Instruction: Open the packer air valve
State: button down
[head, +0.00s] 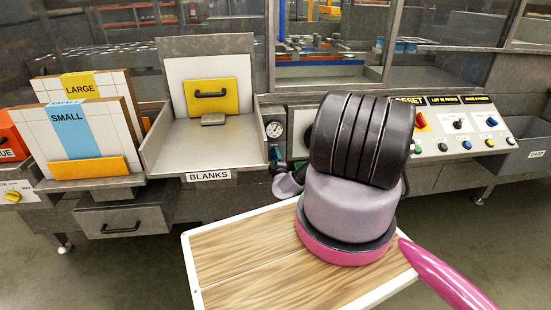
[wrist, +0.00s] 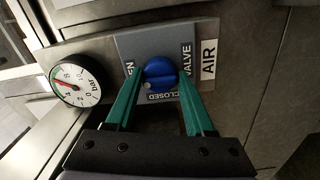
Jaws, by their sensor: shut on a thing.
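The packer air valve's blue knob (wrist: 159,70) is in the wrist view, on a grey plate (wrist: 130,43) with an AIR label (wrist: 209,60) beside it. My gripper (wrist: 161,75) has its two green fingers on either side of the knob and is shut on it. A small pale mark shows on the knob's lower left, on the side of the word CLOSED. The word at the plate's left is partly hidden by a finger; only its end shows.
A round pressure gauge (wrist: 75,81) sits left of the valve; it also shows in the head view (head: 274,130). A control panel with buttons (head: 455,125) is to the right. A BLANKS tray (head: 200,150) and box sleeves (head: 85,130) stand left.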

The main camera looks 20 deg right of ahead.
jog(key=shift+s+f, duration=0.1)
jog(key=shift+f, duration=0.05)
jog(key=shift+c, duration=1.4)
grip_release()
jog(key=v, duration=1)
jog(key=shift+s, duration=0.35)
jog(key=shift+s+a, duration=0.1)
jog(key=shift+a, duration=0.05)
